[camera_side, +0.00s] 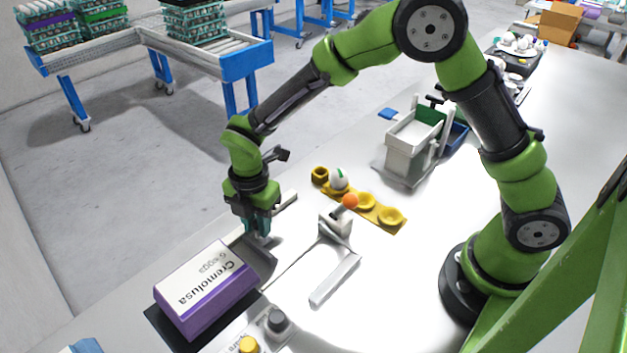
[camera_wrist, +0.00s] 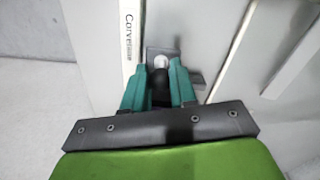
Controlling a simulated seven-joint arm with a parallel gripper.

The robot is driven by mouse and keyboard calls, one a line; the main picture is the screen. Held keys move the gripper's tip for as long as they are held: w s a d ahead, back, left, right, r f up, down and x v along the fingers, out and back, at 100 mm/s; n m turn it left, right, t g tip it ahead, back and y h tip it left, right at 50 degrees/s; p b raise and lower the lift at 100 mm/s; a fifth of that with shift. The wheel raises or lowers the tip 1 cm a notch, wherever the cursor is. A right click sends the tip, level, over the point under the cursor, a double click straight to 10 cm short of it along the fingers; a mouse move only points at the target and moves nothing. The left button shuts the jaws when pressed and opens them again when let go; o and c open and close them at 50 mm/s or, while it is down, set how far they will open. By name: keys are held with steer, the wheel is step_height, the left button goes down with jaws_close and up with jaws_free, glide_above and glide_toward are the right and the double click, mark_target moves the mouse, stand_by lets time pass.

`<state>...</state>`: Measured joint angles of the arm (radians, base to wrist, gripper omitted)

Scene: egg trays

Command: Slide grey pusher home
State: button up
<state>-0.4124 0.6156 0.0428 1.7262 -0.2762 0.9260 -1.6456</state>
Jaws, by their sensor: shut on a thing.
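The grey pusher (camera_side: 262,262) stands at the end of the purple egg carton (camera_side: 205,285) in the side view. It looks close against the carton, but I cannot tell if they touch. My gripper (camera_side: 258,232) points down over the pusher, with its teal fingers shut on the pusher's upright handle. In the wrist view the fingers of my gripper (camera_wrist: 159,75) close around a dark post with a pale top. The grey plate of the pusher (camera_wrist: 192,78) shows behind and beside them.
A yellow egg holder (camera_side: 385,217) with a white egg (camera_side: 338,178) lies behind. A panel with a black knob (camera_side: 278,320) and yellow button (camera_side: 249,344) is in front.

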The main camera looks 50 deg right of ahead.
steer(key=shift+s+d+f, duration=0.1)
steer(key=shift+d+f, duration=0.05)
steer(key=shift+d, duration=2.9)
steer(key=shift+s+d+f, duration=0.1)
steer(key=shift+d+f, duration=0.05)
steer(key=shift+d, duration=2.9)
steer(key=o, duration=0.8)
steer(key=shift+w+a, duration=0.1)
step_height(320, 180, up, 6)
steer(key=shift+r, duration=0.15)
steer(key=shift+a+r, duration=0.1)
steer(key=shift+a, duration=0.05)
step_height(320, 180, up, 8)
steer(key=shift+r, duration=0.2)
steer(key=shift+r, duration=1.75)
steer(key=shift+f, duration=1.75)
